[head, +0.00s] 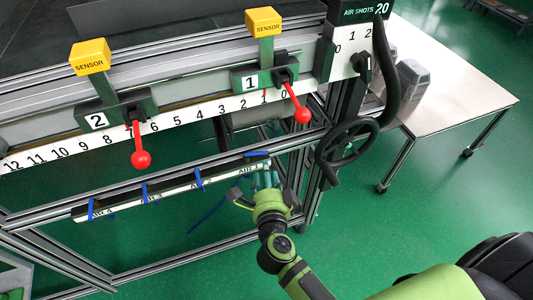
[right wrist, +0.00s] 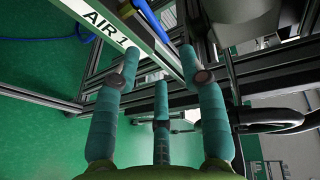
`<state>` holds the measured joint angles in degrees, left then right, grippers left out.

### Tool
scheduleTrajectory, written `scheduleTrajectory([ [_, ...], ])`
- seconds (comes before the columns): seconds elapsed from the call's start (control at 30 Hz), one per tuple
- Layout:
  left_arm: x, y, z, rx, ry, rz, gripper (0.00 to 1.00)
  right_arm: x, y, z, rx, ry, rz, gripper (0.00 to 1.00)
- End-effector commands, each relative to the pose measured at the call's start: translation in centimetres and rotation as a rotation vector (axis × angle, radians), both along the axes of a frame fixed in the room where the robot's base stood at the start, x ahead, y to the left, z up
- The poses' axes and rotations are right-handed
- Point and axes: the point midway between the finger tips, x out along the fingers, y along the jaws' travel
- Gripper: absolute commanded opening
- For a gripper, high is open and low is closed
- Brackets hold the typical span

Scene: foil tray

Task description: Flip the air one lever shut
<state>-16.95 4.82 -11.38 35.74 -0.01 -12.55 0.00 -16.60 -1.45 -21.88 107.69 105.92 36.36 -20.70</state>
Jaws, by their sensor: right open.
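The white label strip (head: 180,184) on the lower rail carries the AIR labels. The air one lever (head: 256,154) is blue and sits at the strip's right end. It lies roughly along the rail, while the other blue levers stand across it. In the right wrist view the blue lever (right wrist: 151,20) slants down beside the AIR 1 label (right wrist: 106,24), ahead of the fingers. My right gripper (head: 265,180) is open and empty, just below and in front of the lever. Its teal fingers (right wrist: 160,85) are spread, and contact with the lever cannot be told. My left gripper is out of view.
Other blue levers (head: 197,179) line the strip to the left. Above are two red-knobbed levers (head: 141,159) (head: 302,115) on a numbered scale. A black handwheel (head: 347,142) stands close right of my gripper. A white table (head: 450,85) is further right. Green floor is open in front.

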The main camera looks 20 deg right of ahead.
Motion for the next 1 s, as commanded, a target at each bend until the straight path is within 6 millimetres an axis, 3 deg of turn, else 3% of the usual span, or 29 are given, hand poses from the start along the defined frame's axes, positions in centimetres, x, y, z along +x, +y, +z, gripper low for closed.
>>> scheduleTrajectory([
  [0.2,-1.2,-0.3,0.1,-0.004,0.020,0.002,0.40,3.1,-0.7,-0.5,-0.003,-0.002,0.000,0.42],
  [0.4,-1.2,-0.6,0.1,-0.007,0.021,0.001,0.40,5.6,-1.3,-1.1,-0.001,-0.002,0.001,0.42],
  [0.77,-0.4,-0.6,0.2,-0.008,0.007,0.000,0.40,6.4,-1.5,-1.3,-0.001,-0.002,0.001,0.42],
  [0.8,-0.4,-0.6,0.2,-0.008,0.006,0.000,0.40,6.3,-1.5,-1.3,-0.002,-0.002,0.001,0.38],
  [0.9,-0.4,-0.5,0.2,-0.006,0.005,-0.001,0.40,6.3,-1.5,-1.3,-0.002,-0.002,0.001,0.00],
  [1.0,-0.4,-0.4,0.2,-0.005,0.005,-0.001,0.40,6.3,-1.5,-1.3,-0.001,-0.001,0.001,0.00],
])
